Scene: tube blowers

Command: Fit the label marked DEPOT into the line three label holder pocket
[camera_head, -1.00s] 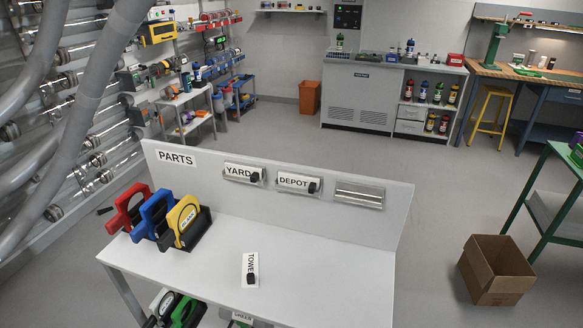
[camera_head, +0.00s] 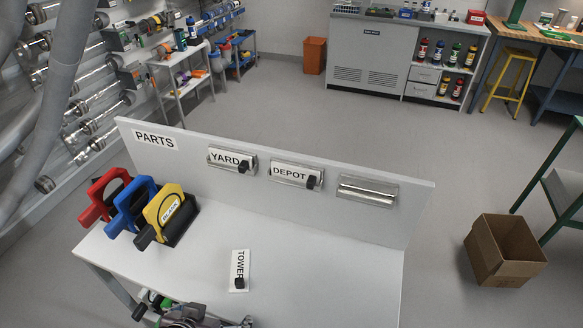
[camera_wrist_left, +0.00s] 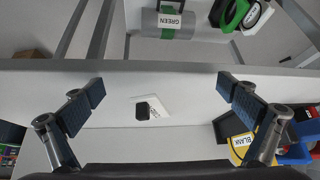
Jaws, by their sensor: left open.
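The DEPOT label (camera_head: 290,173), white with a black knob, sits in the middle holder on the table's upright back panel. The YARD label (camera_head: 226,159) sits in the left holder. The right holder (camera_head: 367,189) is empty. No holder shows a line number. The TOWER label (camera_head: 238,268) lies on the tabletop; it also shows in the left wrist view (camera_wrist_left: 152,107). My left gripper (camera_head: 205,316) shows at the bottom edge, partly cut off. In the left wrist view its fingers (camera_wrist_left: 160,90) are wide apart and empty, with the TOWER label between them in the picture. My right gripper is out of view.
Red (camera_head: 100,196), blue (camera_head: 130,205) and yellow (camera_head: 165,213) handled units stand at the table's left. The tabletop right of the TOWER label is clear. A cardboard box (camera_head: 505,250) is on the floor at right.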

